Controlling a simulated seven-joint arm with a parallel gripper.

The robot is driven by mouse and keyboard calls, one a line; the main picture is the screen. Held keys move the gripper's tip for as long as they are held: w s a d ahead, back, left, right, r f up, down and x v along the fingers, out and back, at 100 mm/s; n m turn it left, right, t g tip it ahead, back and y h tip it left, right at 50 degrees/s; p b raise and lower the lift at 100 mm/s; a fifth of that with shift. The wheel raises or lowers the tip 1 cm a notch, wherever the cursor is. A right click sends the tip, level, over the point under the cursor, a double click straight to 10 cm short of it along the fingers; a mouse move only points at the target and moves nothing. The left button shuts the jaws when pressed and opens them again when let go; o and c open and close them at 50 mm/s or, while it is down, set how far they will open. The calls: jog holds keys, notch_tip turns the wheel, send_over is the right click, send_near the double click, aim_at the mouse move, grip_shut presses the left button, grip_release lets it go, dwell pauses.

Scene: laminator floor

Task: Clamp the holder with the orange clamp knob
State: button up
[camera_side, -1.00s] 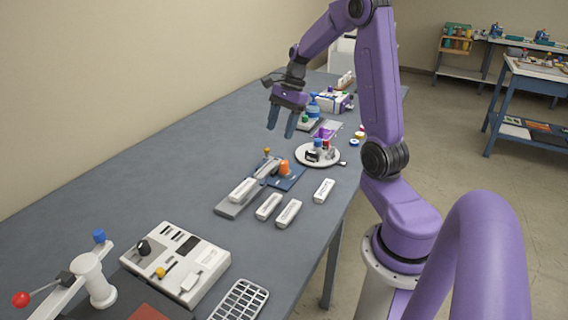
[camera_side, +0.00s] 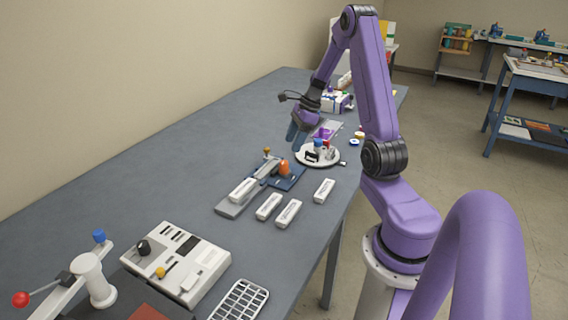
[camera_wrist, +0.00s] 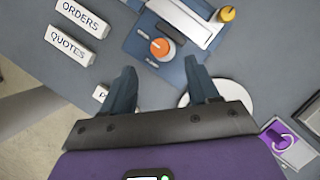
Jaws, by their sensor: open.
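The orange clamp knob (camera_side: 284,167) stands on a blue base plate (camera_side: 291,183) near the middle of the table. My gripper (camera_side: 297,138) is open and empty. It points down, behind the knob and above it in the side view. In the wrist view the knob lies just beyond my fingertips (camera_wrist: 163,72).
Several white labelled blocks (camera_side: 289,214) lie in front of the plate. A round white tray (camera_side: 330,160) with small items stands right behind it. A brass-coloured knob (camera_side: 267,150) rises from the plate's far side. A grey control box (camera_side: 205,258) sits at front left. The table's left side is clear.

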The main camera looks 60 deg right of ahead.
aim_at(284, 162)
jog(key=x, duration=0.9)
jog(key=shift+f, duration=0.1)
jog(key=c, duration=1)
